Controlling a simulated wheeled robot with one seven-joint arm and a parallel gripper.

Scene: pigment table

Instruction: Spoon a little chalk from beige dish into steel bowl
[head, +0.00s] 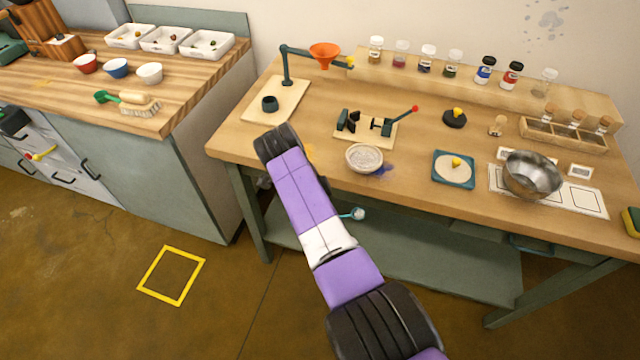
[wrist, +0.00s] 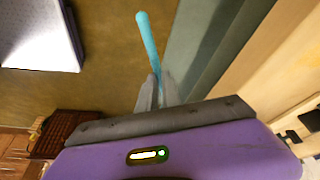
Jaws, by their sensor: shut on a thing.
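The beige dish (head: 364,171) stands near the table's front edge, left of centre, with pale powder in it. The steel bowl (head: 532,180) stands further right on a white printed sheet. In the wrist view my gripper (wrist: 157,88) is shut on a light-blue spoon (wrist: 150,42), which sticks out past the fingertips. In the head view the gripper is hidden behind my purple arm.
A teal board (head: 437,172) with a round pad and yellow knob lies between dish and bowl. A clamp stand (head: 395,132) stands behind the dish, and an orange funnel (head: 324,54) further back. Jars line the rear shelf. A blue stain (head: 385,169) lies beside the dish.

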